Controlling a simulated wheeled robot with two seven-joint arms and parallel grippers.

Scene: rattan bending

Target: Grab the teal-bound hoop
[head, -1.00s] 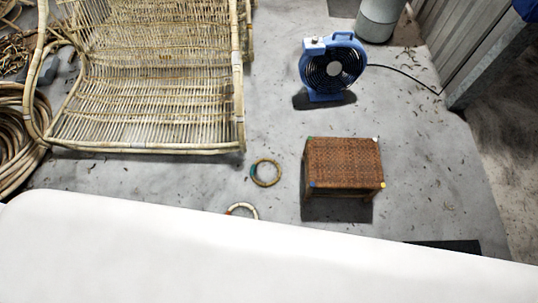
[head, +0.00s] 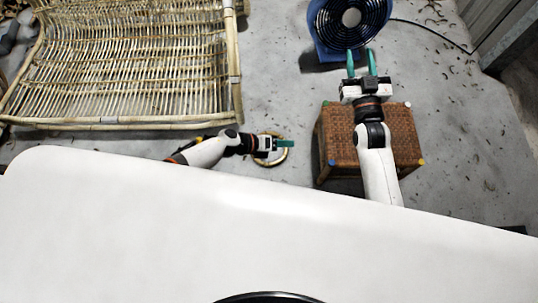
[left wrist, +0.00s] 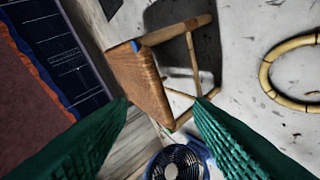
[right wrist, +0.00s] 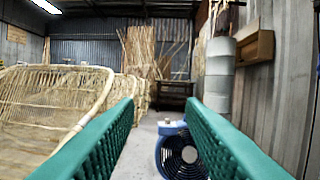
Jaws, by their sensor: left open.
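A rattan hoop (head: 263,163) lies on the floor left of the woven stool in the head view, partly hidden by my left gripper (head: 285,143). A plain rattan hoop (left wrist: 267,82) is cut off at the right edge of the left wrist view; no teal binding shows on it. I cannot tell the hoop's binding from the green fingers in the head view. My left gripper (left wrist: 162,103) is open and empty, pointing toward the stool, with the hoop outside its fingers. My right gripper (head: 361,62) is open and empty, reaching past the stool toward the fan.
The woven stool (head: 339,140) stands under my right arm. A blue fan (head: 325,40) stands behind it, with its cable across the floor. A large rattan frame (head: 130,70) fills the left. Bare floor (head: 285,95) lies between the frame and the stool.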

